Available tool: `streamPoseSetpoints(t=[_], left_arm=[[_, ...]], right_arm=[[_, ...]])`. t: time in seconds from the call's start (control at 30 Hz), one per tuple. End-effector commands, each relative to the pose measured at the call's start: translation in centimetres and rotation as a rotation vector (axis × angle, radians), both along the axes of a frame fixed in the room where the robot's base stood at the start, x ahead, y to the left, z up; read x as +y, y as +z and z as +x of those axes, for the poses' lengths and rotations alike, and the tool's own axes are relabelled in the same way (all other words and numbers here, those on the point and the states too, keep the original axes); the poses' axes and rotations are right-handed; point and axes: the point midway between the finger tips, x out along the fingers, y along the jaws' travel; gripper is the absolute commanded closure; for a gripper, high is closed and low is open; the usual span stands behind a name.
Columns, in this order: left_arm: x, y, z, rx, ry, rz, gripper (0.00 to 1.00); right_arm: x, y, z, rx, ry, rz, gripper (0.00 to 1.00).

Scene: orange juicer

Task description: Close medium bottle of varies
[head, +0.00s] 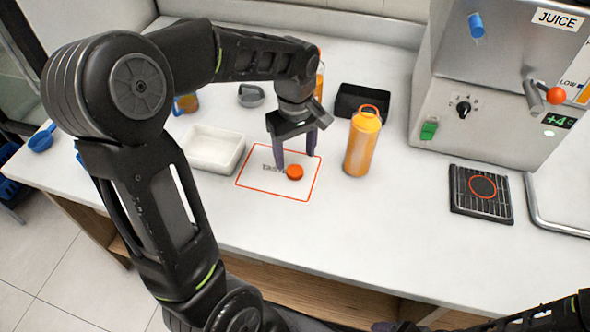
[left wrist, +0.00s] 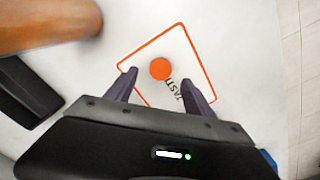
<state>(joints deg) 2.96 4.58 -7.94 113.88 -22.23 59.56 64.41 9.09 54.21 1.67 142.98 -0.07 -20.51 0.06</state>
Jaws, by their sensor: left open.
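An orange round cap (head: 294,172) lies on the counter inside the orange-outlined square marked with letters. My left gripper (head: 296,160) is open above it, fingers pointing down. In the left wrist view the cap (left wrist: 161,69) shows just beyond and between the two fingertips (left wrist: 165,80), with nothing held. An orange bottle (head: 362,142) with an orange loop at its top stands upright to the right of the square. A large blurred orange shape, likely the bottle, fills the top left of the left wrist view (left wrist: 45,22). Another orange bottle is partly hidden behind my left arm (head: 319,82). My right gripper is not clearly visible.
A white tray (head: 212,150) stands left of the square. A black tray (head: 358,101) lies behind the bottle. The juice machine (head: 490,120) and a black drip grate (head: 481,194) are at the right. The front counter is clear.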

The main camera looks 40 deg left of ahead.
Motion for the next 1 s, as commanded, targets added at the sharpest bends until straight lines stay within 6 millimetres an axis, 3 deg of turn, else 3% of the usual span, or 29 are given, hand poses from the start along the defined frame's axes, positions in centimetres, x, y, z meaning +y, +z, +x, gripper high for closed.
streamPoseSetpoints(t=[0.33, 1.0], left_arm=[[0.0, -4.4, -0.1, 0.002, 0.0, 0.0, 0.38], [0.0, -4.5, -0.1, 0.001, 0.0, 0.0, 0.41]], right_arm=[[0.0, 0.3, 0.0, 0.0, 0.0, 0.0, 0.2], [0.0, 0.3, 0.0, 0.0, 0.0, 0.0, 0.2]])
